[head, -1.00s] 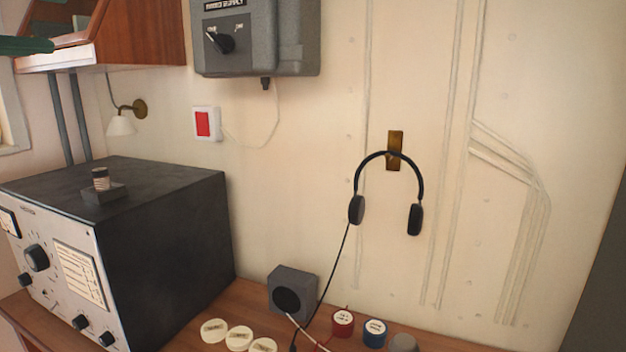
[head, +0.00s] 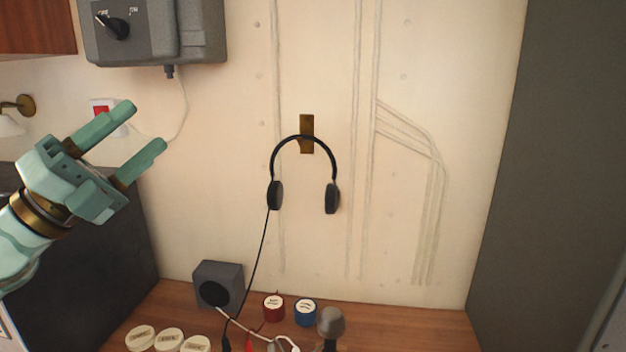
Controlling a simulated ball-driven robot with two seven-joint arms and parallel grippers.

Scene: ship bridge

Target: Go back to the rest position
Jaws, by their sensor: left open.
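My left gripper (head: 140,130) is in the left part of the head view, raised in front of the wall. Its two fingers are apart with nothing between them, and they point up and to the right. Black headphones (head: 302,140) hang on a brass wall hook (head: 307,120), to the right of the gripper and apart from it. Their cord runs down to the wooden desk. My right gripper is not in view.
Below are a wooden desk (head: 400,325), a grey speaker box (head: 218,285), a red tin (head: 273,306), a blue tin (head: 305,312), several cream discs (head: 168,340) and a grey-headed object (head: 331,322). A grey box (head: 190,30) is on the wall. A dark panel (head: 550,150) stands right.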

